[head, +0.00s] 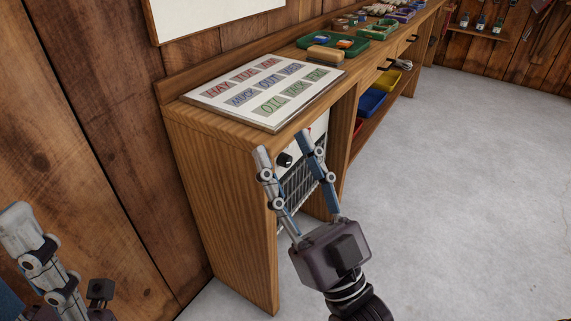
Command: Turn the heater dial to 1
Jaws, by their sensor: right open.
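The heater (318,131) is a white unit with a dark wire grille, standing under the near end of the wooden bench. Its dial (284,160) is a small black knob on the upper front; its numbers and pointer cannot be made out. My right gripper (281,142) is open and empty, its two fingers reaching up in front of the heater. The dial shows between the fingers; whether they touch it cannot be told. The fingers hide parts of the heater front. My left gripper (40,258) is partly in view at the lower left, away from the heater.
The bench (215,165) has a solid side panel left of the heater. A lettered board (262,92) lies on top, with a green tray (332,43) beyond. Blue (371,102) and yellow (386,80) bins sit on a lower shelf. The grey floor on the right is clear.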

